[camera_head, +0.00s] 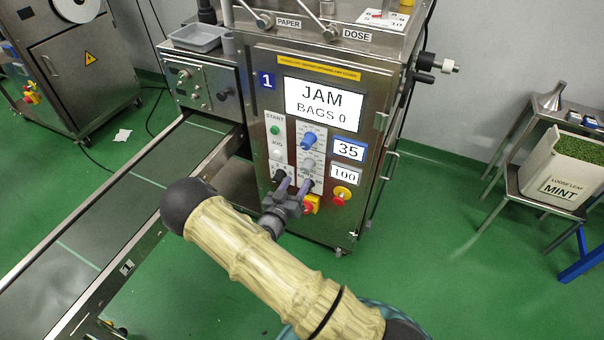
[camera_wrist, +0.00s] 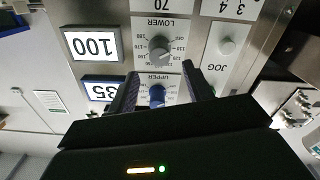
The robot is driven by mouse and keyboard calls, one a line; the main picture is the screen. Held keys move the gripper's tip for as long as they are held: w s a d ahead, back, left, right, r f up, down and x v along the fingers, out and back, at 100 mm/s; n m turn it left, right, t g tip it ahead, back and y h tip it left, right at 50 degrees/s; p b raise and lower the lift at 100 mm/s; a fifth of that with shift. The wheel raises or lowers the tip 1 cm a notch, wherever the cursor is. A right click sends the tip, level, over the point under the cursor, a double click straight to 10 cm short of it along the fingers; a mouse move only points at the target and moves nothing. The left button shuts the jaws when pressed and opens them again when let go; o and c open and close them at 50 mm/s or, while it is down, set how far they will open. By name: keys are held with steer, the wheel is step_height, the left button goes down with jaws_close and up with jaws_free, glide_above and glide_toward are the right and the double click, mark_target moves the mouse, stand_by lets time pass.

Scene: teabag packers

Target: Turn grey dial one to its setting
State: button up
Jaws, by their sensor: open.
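The grey dial (camera_head: 307,165), labelled LOWER, sits on the front panel of machine 1, below the blue dial (camera_head: 309,141). In the upside-down wrist view, the grey dial (camera_wrist: 158,50) shows just beyond my fingertips, with a scale around it. The blue dial (camera_wrist: 157,95), labelled UPPER, shows between my fingers there. My gripper (camera_head: 297,181) is open and empty in front of the lower panel. In the wrist view, my gripper (camera_wrist: 160,69) points at the panel, its fingers apart. I cannot tell any contact with the grey dial. The readout beside it (camera_head: 345,175) shows 100.
The screen (camera_head: 323,102) reads JAM, BAGS 0. A green start button (camera_head: 275,130) and a red stop knob (camera_head: 342,194) are close by.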

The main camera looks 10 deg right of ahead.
steer(key=v, duration=0.9)
steer(key=shift+s+a, duration=0.15)
steer(key=shift+s, duration=0.1)
step_height(320, 180, up, 7)
steer(key=d+g+y, duration=0.2)
steer(key=g+y, duration=0.5)
steer(key=y, duration=0.2)
steer(key=s+d+r+n+g+y, duration=0.1)
steer(key=s+d+r+g, duration=0.15)
steer(key=s+r, duration=0.2)
steer(key=s+d+r+n+g, duration=0.1)
steer(key=s+d+r+n, duration=0.15)
steer(key=s, duration=0.35)
steer(key=s+d+r+n+g+y, duration=0.1)
steer(key=s+d+r+g, duration=0.1)
steer(key=s+d+r, duration=0.3)
step_height(320, 180, up, 23)
steer(key=a+p, duration=0.2)
steer(key=p, duration=2.3)
steer(key=shift+s, duration=0.25)
